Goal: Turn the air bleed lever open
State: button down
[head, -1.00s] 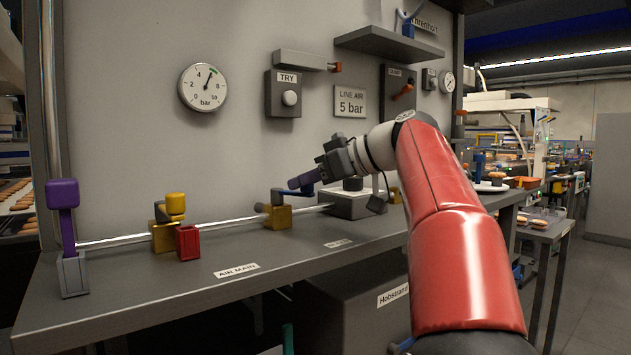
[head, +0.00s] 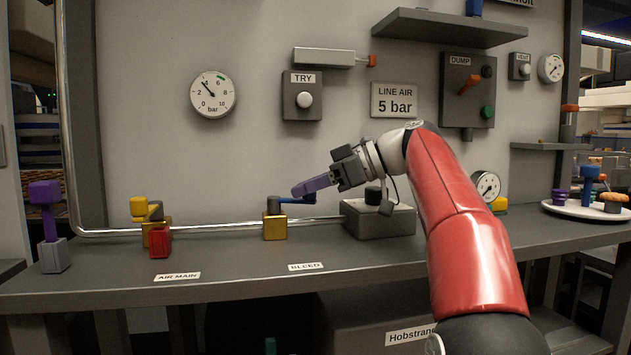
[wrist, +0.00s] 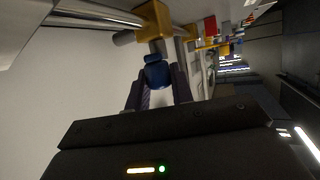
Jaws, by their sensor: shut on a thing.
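The bleed valve is a yellow block (head: 275,227) on the pipe, behind the BLEED label (head: 306,267). Its blue lever (head: 306,201) points to the right from a dark top. My gripper (head: 297,192), with purple fingers, is at the lever's outer end and shut on it. The fingers partly hide the lever in the head view. In the wrist view the blue lever (wrist: 156,72) sits between the fingers (wrist: 156,90), with the yellow block (wrist: 153,22) beyond it. The pressure gauge (head: 213,94) reads a little under 4 bar.
The air main valve (head: 156,230) with a yellow handle and a red tag (head: 160,243) stands left. A purple-topped post (head: 45,195) is farther left. A grey box (head: 378,219) with a dark knob stands right of the bleed valve, below my wrist. The front bench strip is clear.

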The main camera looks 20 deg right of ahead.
jog(key=shift+w+d+r, duration=0.1)
jog(key=shift+w, duration=0.05)
dwell(0.3)
jog(key=c, duration=1.2)
grip_release()
jog(key=p+v, duration=0.1)
jog(key=v, duration=0.6)
jog(key=shift+d, duration=0.35)
jog(key=shift+r, duration=0.1)
jog(key=shift+c, duration=0.3)
